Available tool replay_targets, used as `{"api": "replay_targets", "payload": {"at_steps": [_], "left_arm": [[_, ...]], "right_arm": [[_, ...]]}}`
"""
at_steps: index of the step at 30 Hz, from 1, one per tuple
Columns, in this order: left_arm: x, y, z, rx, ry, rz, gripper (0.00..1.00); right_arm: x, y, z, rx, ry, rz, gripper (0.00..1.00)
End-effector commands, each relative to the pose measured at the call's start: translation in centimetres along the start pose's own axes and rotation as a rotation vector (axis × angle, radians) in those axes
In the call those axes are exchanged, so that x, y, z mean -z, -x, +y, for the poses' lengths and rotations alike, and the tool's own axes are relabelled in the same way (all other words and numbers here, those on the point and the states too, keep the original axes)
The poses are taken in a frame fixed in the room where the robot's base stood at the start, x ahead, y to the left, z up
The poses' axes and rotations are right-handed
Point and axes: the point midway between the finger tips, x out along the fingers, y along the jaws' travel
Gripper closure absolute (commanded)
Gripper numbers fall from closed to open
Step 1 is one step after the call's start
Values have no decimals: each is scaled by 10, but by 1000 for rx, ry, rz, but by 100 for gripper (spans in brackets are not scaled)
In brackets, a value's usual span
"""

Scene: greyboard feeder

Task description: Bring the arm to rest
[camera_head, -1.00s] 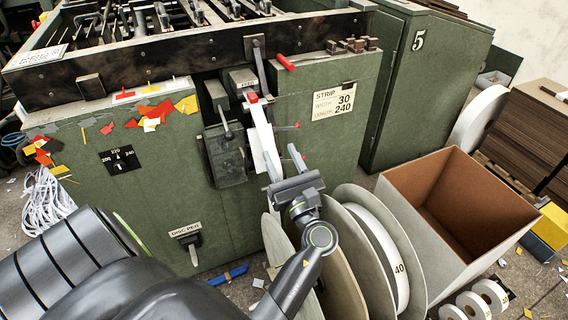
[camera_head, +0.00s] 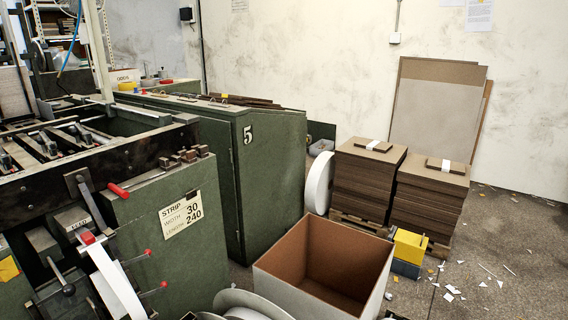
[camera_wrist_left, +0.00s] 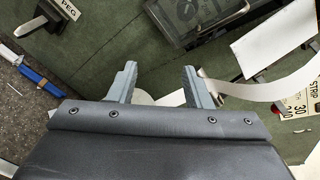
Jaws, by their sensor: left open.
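My left gripper (camera_wrist_left: 160,70) shows in the left wrist view with its two grey fingers apart. I see nothing held between them. Past the fingers is the green front of the feeder machine (camera_wrist_left: 110,50). The white strip (camera_wrist_left: 268,90) curves to the right of the fingers, apart from the right finger as far as I can tell. In the head view the feeder (camera_head: 185,260) stands at the left, with the white strip (camera_head: 117,283) hanging at its front. Neither gripper shows in the head view.
An open cardboard box (camera_head: 290,292) stands front centre. Behind it are stacks of brown board (camera_head: 365,180), a yellow block (camera_head: 410,246) and a green cabinet (camera_head: 270,165). A blue-handled tool (camera_wrist_left: 40,80) lies on the floor. Floor at the right is mostly clear, with scraps.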

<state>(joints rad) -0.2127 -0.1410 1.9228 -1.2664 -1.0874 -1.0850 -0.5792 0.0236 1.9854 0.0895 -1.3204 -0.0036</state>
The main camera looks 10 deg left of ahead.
Motion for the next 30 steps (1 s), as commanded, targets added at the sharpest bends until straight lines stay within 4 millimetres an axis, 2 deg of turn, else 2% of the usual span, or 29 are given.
{"api": "replay_targets", "payload": {"at_steps": [1, 3, 8, 15, 21, 26, 30], "left_arm": [[4, -1, 21, -55, 74, 43, 55], [12, -1, 47, -139, 195, 105, 55], [30, 10, 106, -364, 466, 212, 55], [48, 47, 184, -760, 840, 277, 55], [55, 90, 230, -1091, 1087, 242, 55], [54, 124, 253, -1331, 1231, 173, 55], [60, 113, 260, -1303, 1221, 172, 55]], "right_arm": [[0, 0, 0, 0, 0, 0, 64], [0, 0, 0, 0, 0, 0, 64], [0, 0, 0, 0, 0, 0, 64], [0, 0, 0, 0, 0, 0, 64], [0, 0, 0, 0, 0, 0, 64], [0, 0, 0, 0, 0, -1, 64], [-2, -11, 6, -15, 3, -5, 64]]}}
